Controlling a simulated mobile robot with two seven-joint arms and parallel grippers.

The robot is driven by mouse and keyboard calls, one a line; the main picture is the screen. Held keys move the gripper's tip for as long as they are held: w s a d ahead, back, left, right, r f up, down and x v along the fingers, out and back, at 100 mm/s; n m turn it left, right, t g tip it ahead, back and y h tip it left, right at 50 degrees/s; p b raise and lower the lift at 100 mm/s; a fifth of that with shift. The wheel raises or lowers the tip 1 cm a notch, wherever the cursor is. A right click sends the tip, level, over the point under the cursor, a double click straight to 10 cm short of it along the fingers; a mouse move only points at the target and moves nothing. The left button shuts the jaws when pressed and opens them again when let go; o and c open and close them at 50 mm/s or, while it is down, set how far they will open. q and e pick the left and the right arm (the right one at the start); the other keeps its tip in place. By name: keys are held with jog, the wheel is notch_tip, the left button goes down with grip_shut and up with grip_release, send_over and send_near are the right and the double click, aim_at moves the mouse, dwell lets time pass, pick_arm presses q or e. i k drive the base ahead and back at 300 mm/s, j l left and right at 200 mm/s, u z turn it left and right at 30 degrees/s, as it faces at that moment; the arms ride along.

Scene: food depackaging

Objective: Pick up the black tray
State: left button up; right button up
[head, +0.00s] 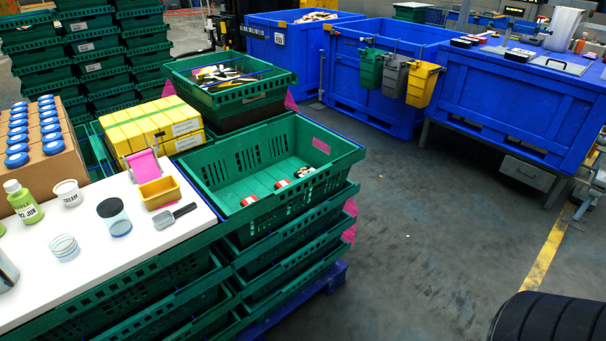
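I cannot clearly pick out one black tray. On the blue table (515,100) at the back right lie a small flat dark item (520,55) and, left of it, small dark pieces with red (463,42). They are too small to tell whether either is the tray. A flat grey plate with a dark handle (557,64) lies near the table's front edge. Neither of my grippers is in view. A black ridged shape (552,318) cuts into the bottom right corner, and nothing is held in it that I can see.
A green crate (335,150) with a few small red-and-white items tops a stack in the middle. A white worktop (95,270) with bottles, cups and a scoop is at left. Blue bins (375,45) with hanging caddies stand behind. Grey floor (420,220) is clear at centre right.

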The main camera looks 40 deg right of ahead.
aim_at(306, 169)
jog(key=i+j+z, duration=0.1)
jog(key=j, duration=0.25)
jog(key=i+j+z, duration=0.1)
jog(key=j, duration=0.25)
jog(key=i+j, duration=0.1)
jog(key=j, duration=0.3)
jog(key=i+j+z, duration=0.15)
jog(key=j, duration=0.2)
jog(key=z, duration=1.35)
jog(key=i+l+u, duration=0.1)
jog(key=i+l, duration=0.15)
jog(key=i+l+u, duration=0.1)
jog(key=l, duration=0.3)
jog(key=i+l+u, duration=0.1)
jog(key=i+l, duration=0.2)
jog(key=i+l+u, duration=0.15)
jog(key=l, duration=0.25)
jog(key=i+l+u, duration=0.1)
jog(key=l, duration=0.3)
jog(key=i+l+u, duration=0.1)
jog(key=i+l, duration=0.2)
jog(key=l, duration=0.1)
